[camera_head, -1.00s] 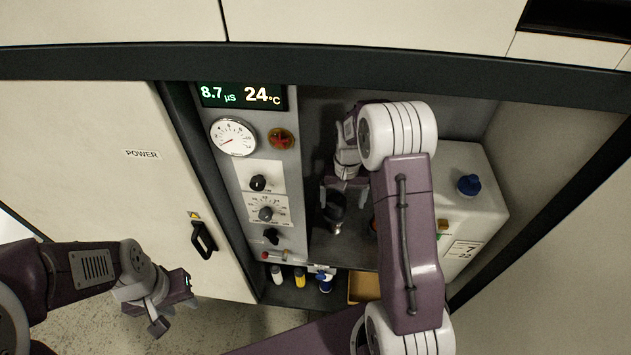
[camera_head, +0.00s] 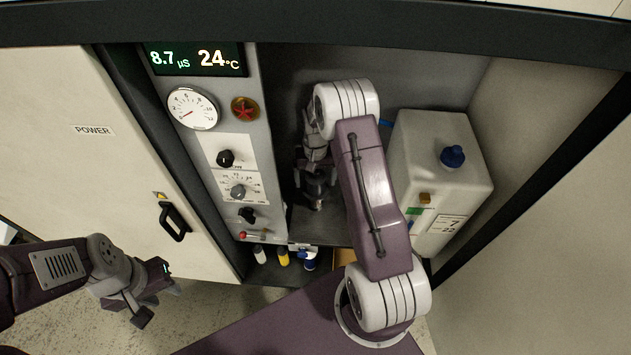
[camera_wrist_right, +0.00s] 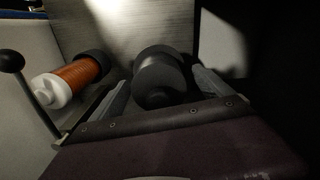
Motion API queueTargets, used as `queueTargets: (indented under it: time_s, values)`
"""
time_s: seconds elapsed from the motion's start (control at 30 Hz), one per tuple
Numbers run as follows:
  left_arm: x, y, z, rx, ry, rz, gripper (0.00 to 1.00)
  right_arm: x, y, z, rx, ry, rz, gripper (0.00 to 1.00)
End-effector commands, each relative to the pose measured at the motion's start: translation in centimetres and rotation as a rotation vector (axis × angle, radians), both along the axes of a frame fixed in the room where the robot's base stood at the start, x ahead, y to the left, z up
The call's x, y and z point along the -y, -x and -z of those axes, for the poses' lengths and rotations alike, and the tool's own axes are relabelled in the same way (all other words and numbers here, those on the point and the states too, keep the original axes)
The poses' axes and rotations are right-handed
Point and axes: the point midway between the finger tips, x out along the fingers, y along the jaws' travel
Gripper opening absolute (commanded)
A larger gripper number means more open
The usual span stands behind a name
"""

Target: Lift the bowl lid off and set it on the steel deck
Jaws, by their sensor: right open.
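The filter bowl (camera_wrist_right: 160,55) with its dark grey lid (camera_wrist_right: 158,78) and a small dark knob shows in the right wrist view, between the spread fingers of my right gripper (camera_wrist_right: 160,95). In the head view my right gripper (camera_head: 317,178) is inside the cabinet bay at the bowl, which is mostly hidden by it. The right jaws are open, one finger on each side of the lid; contact cannot be made out. The steel deck (camera_wrist_right: 125,25) lies around the bowl. My left gripper (camera_head: 158,300) is open and empty outside the cabinet, at lower left.
An orange cylinder with a white end (camera_wrist_right: 70,78) and a black ball-ended lever (camera_wrist_right: 12,60) are beside the bowl. A white tank (camera_head: 440,180) with a blue cap stands right of my right arm. The control panel (camera_head: 225,165) borders the bay on the left. Small bottles (camera_head: 283,257) sit below.

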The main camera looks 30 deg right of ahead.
Motion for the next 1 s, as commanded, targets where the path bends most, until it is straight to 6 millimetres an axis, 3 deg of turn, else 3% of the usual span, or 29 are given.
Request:
queueTargets:
  time_s: [0.1,0.3,0.53,0.77,0.87,1.0]
  values:
    - [0.0,0.0,0.3,0.0,0.0,0.0,0.36,0.0,0.0,1.1,0.001,0.0,0.0,0.9]
    - [0.0,0.0,0.2,0.0,0.0,0.0,0.36,0.0,0.0,1.1,0.001,0.0,0.0,0.9]
    - [0.0,0.0,0.2,0.0,0.0,0.0,0.36,0.0,0.0,1.1,0.001,0.0,0.0,0.26]
    - [0.0,0.0,0.2,0.0,0.0,0.0,0.36,0.0,0.0,0.9,0.002,0.001,0.0,0.24]
    - [0.0,0.0,-0.3,0.0,0.0,0.0,0.36,0.1,-0.1,-0.5,0.003,0.0,0.0,0.24]
    - [0.0,0.0,-1.1,0.0,0.0,0.0,0.36,0.1,-0.1,-4.1,0.005,0.001,0.0,0.24]
